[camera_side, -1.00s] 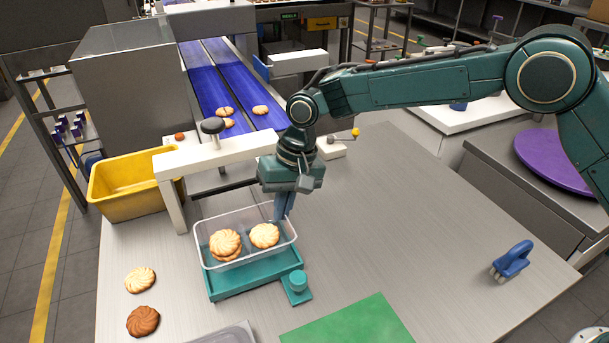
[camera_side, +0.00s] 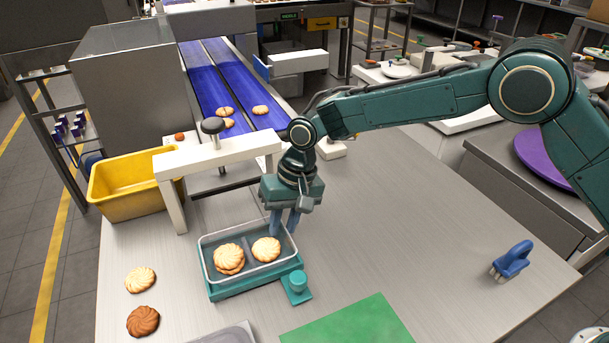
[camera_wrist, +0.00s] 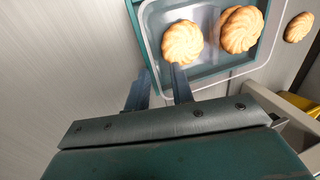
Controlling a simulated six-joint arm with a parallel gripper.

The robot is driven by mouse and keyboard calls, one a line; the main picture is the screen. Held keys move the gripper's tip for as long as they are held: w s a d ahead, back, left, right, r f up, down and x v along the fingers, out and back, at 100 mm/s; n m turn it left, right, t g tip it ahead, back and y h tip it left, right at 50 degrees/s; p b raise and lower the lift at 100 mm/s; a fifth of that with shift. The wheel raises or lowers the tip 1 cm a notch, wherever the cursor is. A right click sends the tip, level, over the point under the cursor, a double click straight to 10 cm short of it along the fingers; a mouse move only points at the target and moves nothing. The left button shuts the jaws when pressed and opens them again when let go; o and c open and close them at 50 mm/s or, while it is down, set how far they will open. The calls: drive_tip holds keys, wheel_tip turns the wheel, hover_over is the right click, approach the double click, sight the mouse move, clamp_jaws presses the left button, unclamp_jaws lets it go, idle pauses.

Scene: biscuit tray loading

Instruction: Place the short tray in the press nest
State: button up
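The short tray (camera_side: 237,274) is shallow and see-through with a pale rim, and holds biscuits in two groups. It sits low in the teal press nest (camera_side: 255,285), looking level. A teal knob block (camera_side: 297,284) stands at the nest's right front corner. My gripper (camera_side: 283,231) is at the tray's back right side, fingers pointing down. In the wrist view, my fingers (camera_wrist: 162,70) are spread, one inside the tray (camera_wrist: 207,20) beside a biscuit (camera_wrist: 182,42) and one outside its wall. Whether either finger touches the wall is hard to tell.
The white press frame (camera_side: 218,155) with a black knob stands behind the nest. A yellow bin (camera_side: 130,190) is at the left. Two loose biscuits (camera_side: 140,280) (camera_side: 143,321) lie at front left. A green mat (camera_side: 350,325) is in front; the table to the right is mostly clear.

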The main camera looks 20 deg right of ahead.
drive_tip(key=shift+r, duration=0.1)
drive_tip(key=v, duration=1.2)
drive_tip(key=shift+r, duration=0.15)
idle(0.6)
drive_tip(key=s+d+r+t, duration=0.2)
drive_tip(key=s+d+r, duration=0.4)
drive_tip(key=d+r, duration=0.15)
drive_tip(key=s+d+r+t, duration=0.1)
drive_tip(key=s+d+r, duration=0.5)
drive_tip(key=d, duration=0.3)
drive_tip(key=s+d+f+t+h, duration=0.1)
drive_tip(key=s+d+f, duration=0.1)
drive_tip(key=s+d, duration=0.4)
drive_tip(key=s+d+f+t+h, duration=0.1)
drive_tip(key=s+d, duration=0.6)
drive_tip(key=s, duration=0.7)
drive_tip(key=shift+d+f+t+h, duration=0.3)
drive_tip(key=shift+f+h, duration=0.05)
drive_tip(key=shift+h, duration=0.05)
